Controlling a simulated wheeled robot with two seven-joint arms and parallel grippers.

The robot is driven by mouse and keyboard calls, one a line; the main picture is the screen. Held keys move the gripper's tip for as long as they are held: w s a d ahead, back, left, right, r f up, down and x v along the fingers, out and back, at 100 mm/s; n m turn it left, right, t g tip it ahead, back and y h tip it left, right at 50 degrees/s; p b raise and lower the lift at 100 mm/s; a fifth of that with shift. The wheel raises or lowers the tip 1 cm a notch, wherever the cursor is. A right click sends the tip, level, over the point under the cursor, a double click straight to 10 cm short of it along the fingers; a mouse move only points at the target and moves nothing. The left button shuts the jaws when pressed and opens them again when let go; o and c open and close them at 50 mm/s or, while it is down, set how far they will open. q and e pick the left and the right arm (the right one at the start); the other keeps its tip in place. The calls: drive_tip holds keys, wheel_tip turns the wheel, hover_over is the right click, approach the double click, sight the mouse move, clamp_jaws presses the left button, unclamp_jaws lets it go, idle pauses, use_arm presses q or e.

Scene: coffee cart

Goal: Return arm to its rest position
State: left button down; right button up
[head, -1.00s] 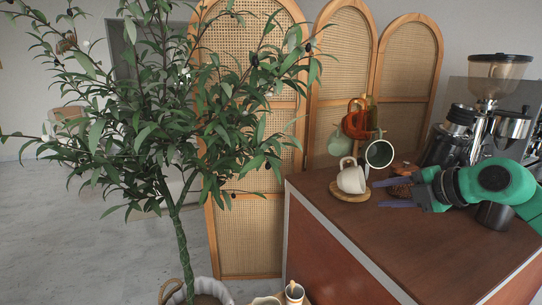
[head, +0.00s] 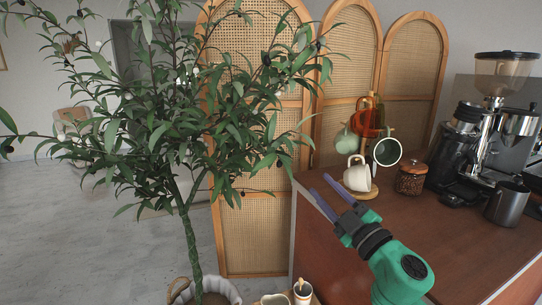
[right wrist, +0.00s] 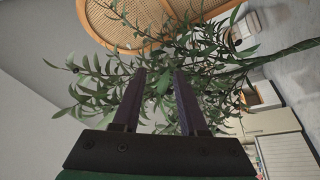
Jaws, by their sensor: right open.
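My right gripper (head: 328,195) is open and empty in the head view. Its two purple fingers point up and left, over the left edge of the wooden counter (head: 440,240), and my green arm comes in from below. In the right wrist view my right gripper (right wrist: 158,85) shows its two fingers apart with nothing between them. The olive tree (right wrist: 110,85) fills the background beyond them. My left gripper is in neither view.
A white cup (head: 357,178) sits on a round wooden coaster (head: 368,193). Behind it hang a green mug (head: 347,142) and a dark-lined mug (head: 387,152). A jar of beans (head: 410,180), a metal pitcher (head: 506,204) and a grinder (head: 492,120) stand right. The olive tree (head: 187,240) stands left.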

drive_tip(key=s+d+f+m+g+h, duration=0.2)
drive_tip(key=s+d+f+m+h, duration=0.15)
drive_tip(key=f, duration=0.45)
drive_tip(key=s+d+f+m+g+h, duration=0.2)
drive_tip(key=d+f+m+h, duration=0.25)
drive_tip(key=f, duration=0.35)
drive_tip(key=s+d+f+m+g+h, duration=0.3)
drive_tip(key=f+m, duration=0.2)
drive_tip(key=f, duration=0.3)
drive_tip(key=s+f+m+g+y, duration=0.1)
drive_tip(key=s+f+g, duration=0.4)
drive_tip(key=s, duration=0.4)
drive_tip(key=s+f+g, duration=0.3)
drive_tip(key=s+f, duration=0.5)
drive_tip(key=s, duration=0.2)
wheel_tip(320, 180, down, 17)
drive_tip(key=g+p, duration=0.1)
drive_tip(key=p, duration=0.3)
drive_tip(key=s+d+f+g+p, duration=0.1)
drive_tip(key=s+f+p, duration=0.1)
drive_tip(key=s+f, duration=0.4)
drive_tip(key=s+d+f+p, duration=0.2)
drive_tip(key=s+f, duration=0.4)
drive_tip(key=s, duration=0.6)
drive_tip(key=shift+g, duration=0.4)
